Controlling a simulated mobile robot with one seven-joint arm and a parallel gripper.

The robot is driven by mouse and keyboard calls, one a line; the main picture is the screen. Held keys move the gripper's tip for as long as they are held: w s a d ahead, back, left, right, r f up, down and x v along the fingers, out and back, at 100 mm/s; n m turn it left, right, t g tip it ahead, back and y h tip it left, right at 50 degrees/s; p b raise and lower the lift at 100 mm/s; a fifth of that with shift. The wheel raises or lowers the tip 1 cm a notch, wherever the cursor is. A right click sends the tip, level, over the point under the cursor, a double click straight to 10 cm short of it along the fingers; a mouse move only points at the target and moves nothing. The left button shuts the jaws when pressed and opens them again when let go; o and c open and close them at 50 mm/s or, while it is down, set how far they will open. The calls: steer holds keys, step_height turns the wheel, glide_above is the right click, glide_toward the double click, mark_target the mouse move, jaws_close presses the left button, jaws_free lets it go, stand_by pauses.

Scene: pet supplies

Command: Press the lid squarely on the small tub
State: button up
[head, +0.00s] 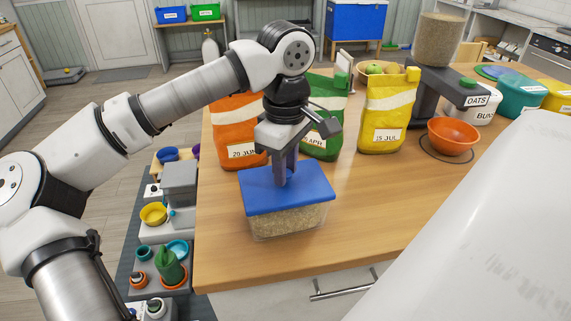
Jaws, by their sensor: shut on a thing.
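The blue lid (310,190) lies over the top of the small clear tub (287,220), which stands on the wooden table and holds pale grain-like contents. My gripper (286,181) points down at the middle of the lid and is shut on its raised centre grip, which the fingers mostly hide. The lid covers the tub's opening. I cannot tell whether its edges are fully seated or sit slightly above the rim.
An orange bag (236,130), a green bag (325,145) and a yellow bag (388,115) stand behind the tub. An orange bowl (452,135) sits under the grain dispenser (440,40) at right. The wooden table (370,195) is clear right of the tub.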

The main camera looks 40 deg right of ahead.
stand_by(0.3)
steer(key=o, duration=1.6)
steer(key=shift+c, duration=0.2)
steer(key=shift+r, duration=0.15)
steer(key=shift+r+p, duration=2.55)
steer(key=shift+r, duration=0.8)
jaws_close()
